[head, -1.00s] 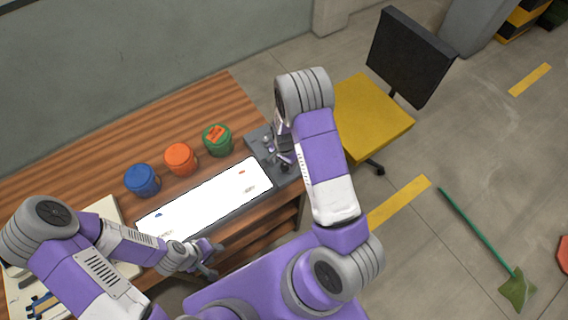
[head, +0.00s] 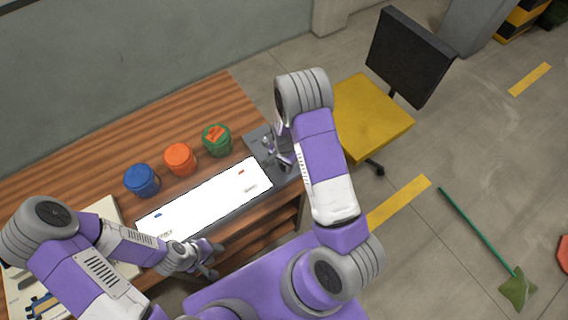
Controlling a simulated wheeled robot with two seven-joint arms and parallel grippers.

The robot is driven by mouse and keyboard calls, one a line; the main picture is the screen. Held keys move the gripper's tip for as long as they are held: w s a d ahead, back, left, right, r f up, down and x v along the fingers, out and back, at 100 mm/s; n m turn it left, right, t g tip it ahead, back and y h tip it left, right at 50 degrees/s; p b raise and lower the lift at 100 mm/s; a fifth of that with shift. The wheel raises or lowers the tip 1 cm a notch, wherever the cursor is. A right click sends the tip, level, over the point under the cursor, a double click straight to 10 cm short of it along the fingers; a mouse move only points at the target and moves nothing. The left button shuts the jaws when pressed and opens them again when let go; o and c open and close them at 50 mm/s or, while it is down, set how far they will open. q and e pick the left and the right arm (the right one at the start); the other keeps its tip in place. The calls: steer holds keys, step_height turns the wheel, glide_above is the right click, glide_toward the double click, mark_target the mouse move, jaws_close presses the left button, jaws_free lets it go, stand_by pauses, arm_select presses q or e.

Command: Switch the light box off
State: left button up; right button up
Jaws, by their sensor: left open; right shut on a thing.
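The light box is a long panel on the wooden table, and its white surface (head: 205,200) is brightly lit. A few small marks or pieces show on it, too small to identify. A grey section (head: 256,142) lies at its right end. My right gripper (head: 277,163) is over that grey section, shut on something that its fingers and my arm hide. I cannot make out a switch. My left gripper (head: 211,262) is open at the front edge of the light box, near its lower left part, and holds nothing.
A yellow chair (head: 372,115) stands right of the table (head: 60,190).

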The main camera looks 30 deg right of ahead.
steer(key=n+b, duration=0.2)
steer(key=n, duration=0.4)
steer(key=n+b, duration=0.2)
steer(key=n, duration=0.3)
steer(key=shift+d, duration=0.15)
steer(key=shift+n, duration=0.4)
steer(key=o, duration=1)
steer(key=shift+s, duration=0.1)
steer(key=shift+o, duration=0.2)
step_height(320, 180, up, 8)
steer(key=shift+f+p, duration=0.15)
steer(key=shift+p, duration=0.3)
